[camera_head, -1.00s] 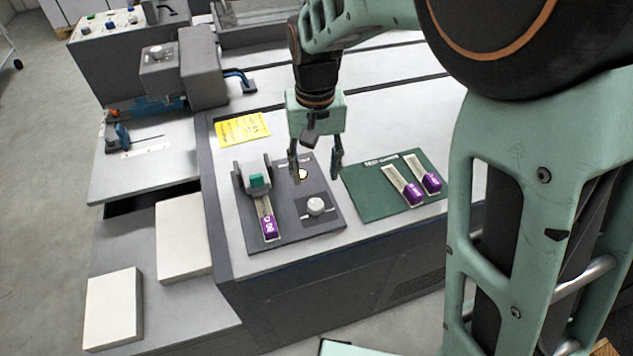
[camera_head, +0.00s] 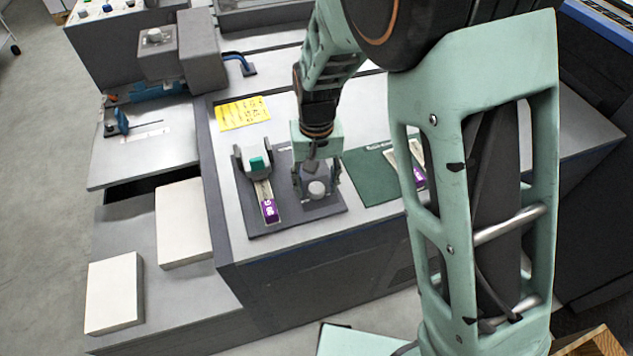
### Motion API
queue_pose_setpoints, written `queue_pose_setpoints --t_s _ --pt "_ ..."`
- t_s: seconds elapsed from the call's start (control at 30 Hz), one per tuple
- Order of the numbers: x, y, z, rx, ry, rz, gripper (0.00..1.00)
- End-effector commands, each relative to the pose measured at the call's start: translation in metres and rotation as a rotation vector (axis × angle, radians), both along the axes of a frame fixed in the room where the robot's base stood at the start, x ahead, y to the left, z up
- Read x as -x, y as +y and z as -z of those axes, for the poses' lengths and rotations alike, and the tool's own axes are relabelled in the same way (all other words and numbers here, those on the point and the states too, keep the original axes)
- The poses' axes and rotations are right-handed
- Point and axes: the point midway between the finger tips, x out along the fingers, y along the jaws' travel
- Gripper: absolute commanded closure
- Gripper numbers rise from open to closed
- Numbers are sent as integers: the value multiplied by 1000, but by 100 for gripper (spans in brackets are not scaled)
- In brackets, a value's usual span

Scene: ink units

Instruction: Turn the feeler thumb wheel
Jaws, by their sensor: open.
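A pale round knob (camera_head: 317,189), which looks like the thumb wheel, sits on a dark square block on the grey panel (camera_head: 290,222). My gripper (camera_head: 317,192) is open and points down over this knob, with one finger on each side of it in the picture. I cannot tell whether the fingers touch it. Left of it on the same panel stands a grey holder with a green part (camera_head: 257,163). A white strip with a purple end (camera_head: 269,209) lies in that holder.
A green mat (camera_head: 368,178) to the right is partly hidden by my arm; a purple-ended strip (camera_head: 419,177) shows on it. A yellow note (camera_head: 243,113) lies behind the panel. White stacks (camera_head: 113,293) stand on the lower shelf at left.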

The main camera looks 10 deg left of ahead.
Motion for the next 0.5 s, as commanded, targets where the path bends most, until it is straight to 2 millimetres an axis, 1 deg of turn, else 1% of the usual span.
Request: queue_pose_setpoints --t_s 0.03,0.07,0.4,0.43,0.5 --pt "0 0 0 0 0 0 55" --pt "0 0 0 0 0 0 57" --pt "0 0 0 0 0 0 94" --pt "0 0 0 0 0 0 97" --pt "0 0 -1 0 0 3 97"
